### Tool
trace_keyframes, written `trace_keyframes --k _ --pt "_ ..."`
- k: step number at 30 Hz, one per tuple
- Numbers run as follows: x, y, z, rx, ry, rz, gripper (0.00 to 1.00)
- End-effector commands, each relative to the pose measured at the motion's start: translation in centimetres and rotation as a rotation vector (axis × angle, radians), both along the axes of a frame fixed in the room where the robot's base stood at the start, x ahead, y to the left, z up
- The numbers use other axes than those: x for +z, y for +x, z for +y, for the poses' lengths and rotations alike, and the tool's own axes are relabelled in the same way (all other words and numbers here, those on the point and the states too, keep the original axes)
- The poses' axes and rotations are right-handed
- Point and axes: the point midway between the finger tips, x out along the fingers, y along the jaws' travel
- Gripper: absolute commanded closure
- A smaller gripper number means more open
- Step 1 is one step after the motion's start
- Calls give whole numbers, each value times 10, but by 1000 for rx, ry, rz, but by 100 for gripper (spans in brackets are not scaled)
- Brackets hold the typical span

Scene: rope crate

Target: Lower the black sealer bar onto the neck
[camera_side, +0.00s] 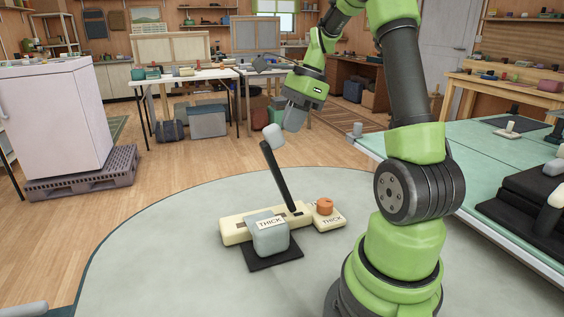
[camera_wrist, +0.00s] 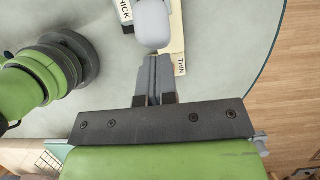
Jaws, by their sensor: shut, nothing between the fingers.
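The black sealer bar (camera_side: 279,178) stands raised and tilted above its cream base (camera_side: 235,231), hinged near the base's right part. Its top end carries a pale grey rounded handle (camera_side: 273,134), which also shows in the wrist view (camera_wrist: 152,25). My gripper (camera_side: 291,122) is shut and empty, beside the handle in the side view. In the wrist view the closed fingers (camera_wrist: 153,75) point at the handle, close to it; I cannot tell if they touch. A grey block marked THICK (camera_side: 269,238) stands against the base's front. No neck is clearly distinguishable.
The block sits on a black mat (camera_side: 277,260). A THIN label (camera_wrist: 181,65) shows in the wrist view. The round grey table (camera_side: 160,260) is clear at left.

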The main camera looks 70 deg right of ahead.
Motion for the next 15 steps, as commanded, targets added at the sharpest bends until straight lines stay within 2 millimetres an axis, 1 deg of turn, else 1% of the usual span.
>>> trace_keyframes --k 15 --pt "-1 15 15 0 1 0 100"
